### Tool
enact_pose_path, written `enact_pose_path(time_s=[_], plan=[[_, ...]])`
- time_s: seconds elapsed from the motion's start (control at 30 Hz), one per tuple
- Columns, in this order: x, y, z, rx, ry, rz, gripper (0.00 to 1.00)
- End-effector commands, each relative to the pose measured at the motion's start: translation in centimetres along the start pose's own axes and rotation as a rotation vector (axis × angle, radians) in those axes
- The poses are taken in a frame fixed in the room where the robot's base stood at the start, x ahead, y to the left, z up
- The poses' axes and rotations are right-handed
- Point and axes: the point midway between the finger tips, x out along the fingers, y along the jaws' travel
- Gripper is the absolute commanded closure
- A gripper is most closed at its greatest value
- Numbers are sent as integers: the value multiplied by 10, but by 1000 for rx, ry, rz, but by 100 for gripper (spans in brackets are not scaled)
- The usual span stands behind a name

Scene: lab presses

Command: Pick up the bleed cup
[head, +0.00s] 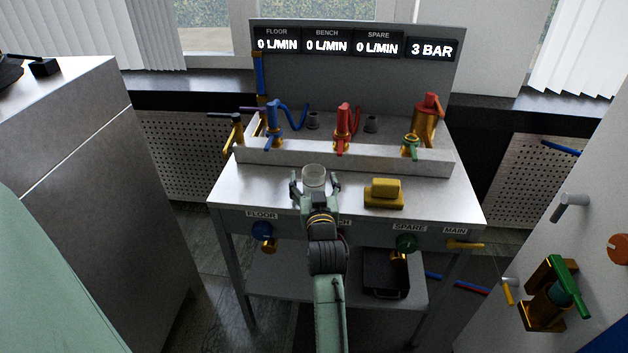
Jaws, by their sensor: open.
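The bleed cup (314,176) looks like a clear, pale cylindrical cup standing upright on the metal bench top. My gripper (315,186) is open at the near side of the cup, with one finger to its left and one to its right. The cup shows between the fingertips. I cannot tell whether either finger touches it. The lower part of the cup is partly hidden by my gripper.
A yellow block (384,190) sits right of my gripper. Behind the cup, a raised ledge (310,155) carries blue, red and green valves. A display panel (355,65) stands at the back. Labelled knobs line the front edge. Bench top left of the cup is clear.

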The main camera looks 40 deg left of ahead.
Motion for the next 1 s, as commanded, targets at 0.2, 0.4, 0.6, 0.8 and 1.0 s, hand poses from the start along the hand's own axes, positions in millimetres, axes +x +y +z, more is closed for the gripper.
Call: enact_pose_path(time_s=[0.2,0.4,0.6,0.8,1.0], plan=[[0,0,1,0,-1,0,34],[-1,0,1,0,-1,0,47],[-1,0,1,0,-1,0,61],[-1,0,1,0,-1,0,74],[-1,0,0,0,0,0,80]])
